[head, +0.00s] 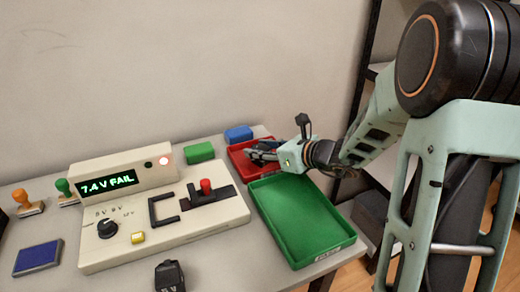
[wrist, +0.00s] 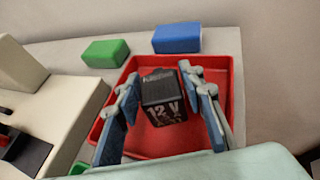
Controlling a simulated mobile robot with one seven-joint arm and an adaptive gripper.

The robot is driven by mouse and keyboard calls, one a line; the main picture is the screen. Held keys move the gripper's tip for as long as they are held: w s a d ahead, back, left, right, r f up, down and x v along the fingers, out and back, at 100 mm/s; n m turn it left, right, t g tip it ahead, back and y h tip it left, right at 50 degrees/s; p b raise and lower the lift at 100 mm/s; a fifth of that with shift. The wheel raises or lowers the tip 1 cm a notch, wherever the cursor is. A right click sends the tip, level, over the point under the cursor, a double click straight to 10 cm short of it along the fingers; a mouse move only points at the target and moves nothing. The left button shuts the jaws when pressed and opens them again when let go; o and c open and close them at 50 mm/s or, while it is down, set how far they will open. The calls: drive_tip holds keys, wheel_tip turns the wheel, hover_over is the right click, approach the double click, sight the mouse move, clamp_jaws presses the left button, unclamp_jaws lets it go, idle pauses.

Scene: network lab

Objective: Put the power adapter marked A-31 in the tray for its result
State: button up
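A black power adapter (wrist: 163,92) with "12 V" on it is in the red tray (wrist: 180,141); smaller print below is unreadable. My gripper (wrist: 162,85) is low over this tray, its blue-padded fingers on either side of the adapter. Red tray floor shows between adapter and pads, so the gripper looks open. In the head view my gripper (head: 262,154) reaches into the red tray (head: 236,148) and mostly hides the adapter. The green tray (head: 341,242) is empty; its front label is unreadable. The tester display (head: 108,185) reads "7.4 V FAIL".
Another black adapter (head: 170,277) lies at the table's front. Two stamps, orange-handled (head: 24,201) and green-handled (head: 65,191), and a blue pad (head: 38,258) are at left.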

drive_tip(key=shift+o, duration=0.9)
drive_tip(key=shift+r, duration=0.2)
drive_tip(key=shift+s+d+r+p, duration=0.15)
drive_tip(key=shift+d+r+p, duration=0.05)
drive_tip(key=shift+d+p, duration=0.1)
drive_tip(key=p+v, duration=0.2)
drive_tip(key=v, duration=0.8)
drive_tip(key=shift+f+p, duration=0.1)
drive_tip(key=shift+p, duration=0.2)
drive_tip(key=shift+s+d+r, duration=0.2)
drive_tip(key=shift+s+d, duration=0.2)
drive_tip(key=shift+s, duration=0.1)
